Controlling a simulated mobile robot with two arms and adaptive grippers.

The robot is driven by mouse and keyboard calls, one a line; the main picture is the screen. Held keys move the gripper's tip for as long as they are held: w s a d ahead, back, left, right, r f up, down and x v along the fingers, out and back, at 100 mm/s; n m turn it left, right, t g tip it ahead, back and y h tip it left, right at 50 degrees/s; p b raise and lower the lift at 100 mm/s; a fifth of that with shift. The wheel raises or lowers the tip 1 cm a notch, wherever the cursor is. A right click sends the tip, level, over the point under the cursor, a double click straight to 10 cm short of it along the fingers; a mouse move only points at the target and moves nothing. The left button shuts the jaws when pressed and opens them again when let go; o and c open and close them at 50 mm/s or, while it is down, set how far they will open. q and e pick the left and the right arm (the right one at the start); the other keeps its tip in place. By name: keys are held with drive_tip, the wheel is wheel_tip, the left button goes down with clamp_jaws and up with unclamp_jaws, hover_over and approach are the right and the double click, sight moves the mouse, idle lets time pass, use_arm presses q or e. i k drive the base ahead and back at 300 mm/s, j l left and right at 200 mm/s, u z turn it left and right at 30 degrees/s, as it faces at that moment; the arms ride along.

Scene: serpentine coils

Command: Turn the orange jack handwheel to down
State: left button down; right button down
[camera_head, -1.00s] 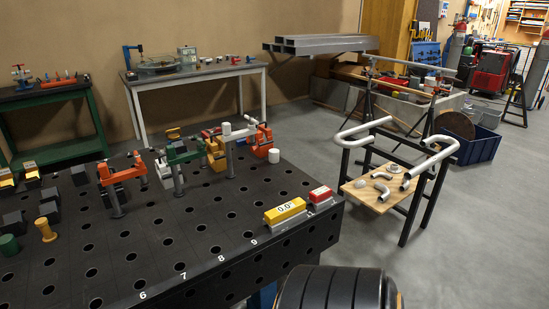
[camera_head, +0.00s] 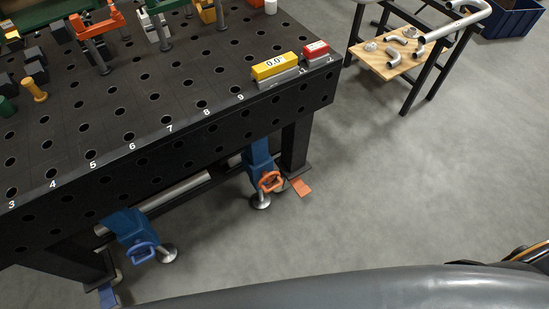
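The orange jack handwheel (camera_head: 270,181) is on a blue jack (camera_head: 257,152) under the right end of the black perforated table (camera_head: 150,165). A round metal foot (camera_head: 260,201) stands on the floor below it. An orange flat piece (camera_head: 301,187) lies at the table leg just to its right. A second blue jack (camera_head: 130,226) with a blue handwheel (camera_head: 142,252) is at the lower left. Neither of my grippers shows in this view, and nothing touches the orange handwheel.
Clamps and blocks stand on the table top, with a yellow level (camera_head: 274,67) and a red block (camera_head: 316,49) near its right corner. A stand with pipe fittings on a wooden board (camera_head: 390,55) is at the upper right. The grey floor (camera_head: 420,180) right of the table is clear.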

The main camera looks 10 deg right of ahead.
sight(266, 177)
drive_tip(key=z, duration=0.25)
drive_tip(key=k+l, duration=0.1)
drive_tip(key=l, duration=0.45)
drive_tip(key=k+l, duration=0.1)
drive_tip(key=l, duration=0.4)
drive_tip(key=k+l, duration=0.1)
drive_tip(key=l, duration=0.95)
drive_tip(key=k+z, duration=0.05)
